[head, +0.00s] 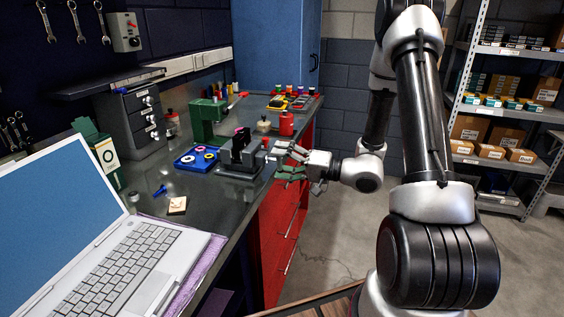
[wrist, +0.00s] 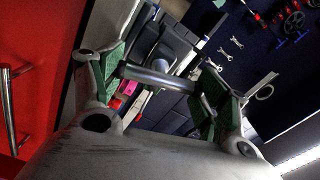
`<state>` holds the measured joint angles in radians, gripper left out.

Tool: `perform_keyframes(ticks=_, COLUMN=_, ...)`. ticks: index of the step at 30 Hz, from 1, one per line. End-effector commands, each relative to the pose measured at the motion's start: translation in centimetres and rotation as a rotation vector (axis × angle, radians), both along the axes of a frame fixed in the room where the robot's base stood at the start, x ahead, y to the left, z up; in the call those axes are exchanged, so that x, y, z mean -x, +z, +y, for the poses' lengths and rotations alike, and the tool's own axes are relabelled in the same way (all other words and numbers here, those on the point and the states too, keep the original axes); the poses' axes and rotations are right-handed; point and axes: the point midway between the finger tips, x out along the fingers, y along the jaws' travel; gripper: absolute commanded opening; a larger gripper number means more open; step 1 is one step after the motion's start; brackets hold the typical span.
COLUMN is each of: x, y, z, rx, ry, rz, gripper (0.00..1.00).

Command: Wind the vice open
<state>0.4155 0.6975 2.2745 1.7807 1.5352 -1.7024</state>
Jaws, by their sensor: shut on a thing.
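The dark grey vice (head: 240,160) stands at the bench's right edge, beside the blue tray. In the wrist view its dark body (wrist: 178,48) shows beyond my fingers, tilted in the picture. My gripper (head: 285,162) reaches in from the right at the vice's front. Its green-padded fingers (wrist: 160,85) are shut on the vice's metal handle bar (wrist: 150,76), which spans between the pads. In the head view the fingers and the vice hide most of the handle. How far apart the vice jaws stand is too small to tell.
The blue tray (head: 193,158) holds rings left of the vice. The open laptop (head: 120,245) fills the near bench. Red drawers (head: 280,235) with bar handles lie below my gripper.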

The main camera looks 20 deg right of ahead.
Motion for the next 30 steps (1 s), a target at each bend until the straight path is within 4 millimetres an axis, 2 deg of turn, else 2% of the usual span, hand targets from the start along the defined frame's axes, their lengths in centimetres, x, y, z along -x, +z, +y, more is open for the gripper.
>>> perform_keyframes(ticks=10, x=0.0, y=0.0, z=0.1, rx=0.001, ry=0.001, rz=-0.001, gripper=0.51)
perform_keyframes(ticks=11, x=0.0, y=0.0, z=0.1, rx=0.001, ry=0.001, rz=-0.001, gripper=0.8)
perform_keyframes(ticks=14, x=0.0, y=0.0, z=0.0, rx=0.001, ry=0.001, rz=-0.001, gripper=0.96)
perform_keyframes(ticks=25, x=0.1, y=0.0, z=-0.1, rx=0.0, ry=0.0, rz=0.0, gripper=0.96)
perform_keyframes(ticks=30, x=1.1, y=0.0, z=-1.7, rx=-0.001, ry=-0.004, rz=0.001, gripper=0.96)
